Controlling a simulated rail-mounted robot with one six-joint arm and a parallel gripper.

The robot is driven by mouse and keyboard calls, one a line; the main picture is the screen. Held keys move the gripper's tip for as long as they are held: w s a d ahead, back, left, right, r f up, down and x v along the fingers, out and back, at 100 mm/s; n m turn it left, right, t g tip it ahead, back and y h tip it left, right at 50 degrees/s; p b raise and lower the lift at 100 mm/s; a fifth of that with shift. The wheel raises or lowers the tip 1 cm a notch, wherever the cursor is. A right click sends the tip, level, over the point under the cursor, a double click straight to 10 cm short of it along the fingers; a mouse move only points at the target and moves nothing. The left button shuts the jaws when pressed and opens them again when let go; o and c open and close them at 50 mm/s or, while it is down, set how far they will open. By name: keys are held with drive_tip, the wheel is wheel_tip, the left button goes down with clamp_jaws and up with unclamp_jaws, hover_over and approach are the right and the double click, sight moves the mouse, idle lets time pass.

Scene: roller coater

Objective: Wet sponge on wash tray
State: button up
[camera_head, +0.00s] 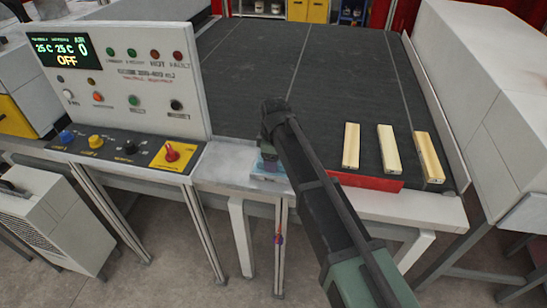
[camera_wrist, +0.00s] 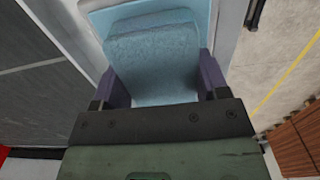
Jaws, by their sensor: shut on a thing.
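A light-blue sponge (camera_wrist: 155,60) sits between the two purple fingers of my gripper (camera_wrist: 161,78) in the wrist view. My gripper is shut on it. A paler blue wash tray (camera_wrist: 112,16) shows behind and below the sponge, and the sponge covers much of it. I cannot tell whether the sponge touches the tray. In the head view my gripper (camera_head: 266,162) is over the pale front ledge, beside the control panel. The tray (camera_head: 268,178) shows there only in part, and my arm and gripper hide most of the sponge.
A control panel (camera_head: 145,75) with buttons and a red knob (camera_head: 172,152) stands to the left. A dark conveyor (camera_head: 335,70) lies behind. Three pale wooden pieces (camera_head: 387,149) lie at its front right, near a red strip (camera_head: 370,181). A white housing (camera_head: 490,85) bounds the right.

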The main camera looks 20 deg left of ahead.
idle(0.4)
wheel_tip(320, 180, up, 7)
drive_tip(key=p, duration=0.7)
drive_tip(key=shift+r, duration=0.1)
drive_tip(key=shift+f, duration=0.2)
